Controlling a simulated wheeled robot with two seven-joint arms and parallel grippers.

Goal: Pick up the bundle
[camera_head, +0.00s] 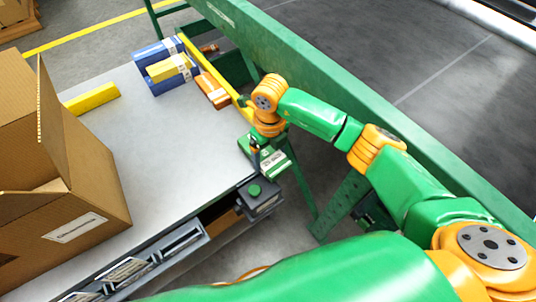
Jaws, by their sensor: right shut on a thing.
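A small green bundle (275,163) with a white band is at the right edge of the grey table (180,140). My right gripper (258,149) points down at it and is shut on it. The fingers hide part of the bundle, and I cannot tell if it touches the table. A blue bundle (150,54) with a white band lies at the far end of the table, with a yellow bundle (168,69) against it. An orange bundle (212,92) lies to their right. My left gripper is not in view.
An open cardboard box (95,190) stands on the left, with a yellow block (92,98) behind it. A yellow rail (212,68) and a green machine beam (290,55) run along the right. A black button box (258,197) sits at the near corner. The table middle is clear.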

